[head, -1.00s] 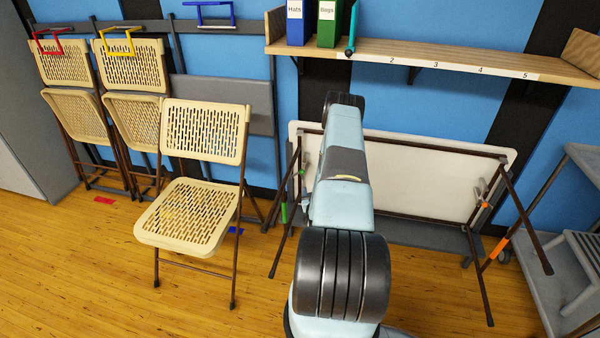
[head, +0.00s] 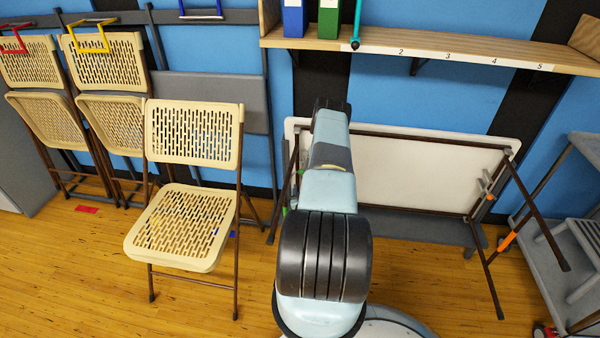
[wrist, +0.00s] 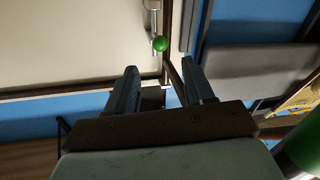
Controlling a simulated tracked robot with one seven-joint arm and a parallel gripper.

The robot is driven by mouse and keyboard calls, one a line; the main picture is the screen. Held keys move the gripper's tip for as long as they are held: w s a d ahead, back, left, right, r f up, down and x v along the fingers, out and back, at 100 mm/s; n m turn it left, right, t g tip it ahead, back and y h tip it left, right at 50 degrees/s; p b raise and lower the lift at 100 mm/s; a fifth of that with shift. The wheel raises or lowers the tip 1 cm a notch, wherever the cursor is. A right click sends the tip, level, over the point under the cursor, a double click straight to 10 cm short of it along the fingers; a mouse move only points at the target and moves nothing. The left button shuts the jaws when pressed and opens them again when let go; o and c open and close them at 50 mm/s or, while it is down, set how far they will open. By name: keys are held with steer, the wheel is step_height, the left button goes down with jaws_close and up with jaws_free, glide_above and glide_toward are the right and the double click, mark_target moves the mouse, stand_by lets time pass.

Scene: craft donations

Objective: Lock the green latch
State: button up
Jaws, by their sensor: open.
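The green latch shows in the wrist view as a round green knob (wrist: 160,44) on a short metal bar, beside the edge of a white tabletop (wrist: 75,40). My gripper (wrist: 160,72) is open. Its two fingers point towards the knob, which appears beyond and between the fingertips; no contact shows. In the head view the folding table (head: 420,175) stands on its side against the wall. My arm covers part of its left end, and my gripper and the green knob are hidden there. A small green mark (head: 285,211) shows by the left leg.
An orange-marked latch (head: 488,196) and an orange-banded leg (head: 507,241) are at the table's right end. A tan folding chair (head: 185,225) stands left of my arm. A wooden shelf (head: 430,51) runs above. A grey cart (head: 575,245) stands at right.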

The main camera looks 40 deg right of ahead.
mark_target(301, 171)
steer(key=x, duration=1.1)
steer(key=shift+w, duration=0.2)
jaws_close()
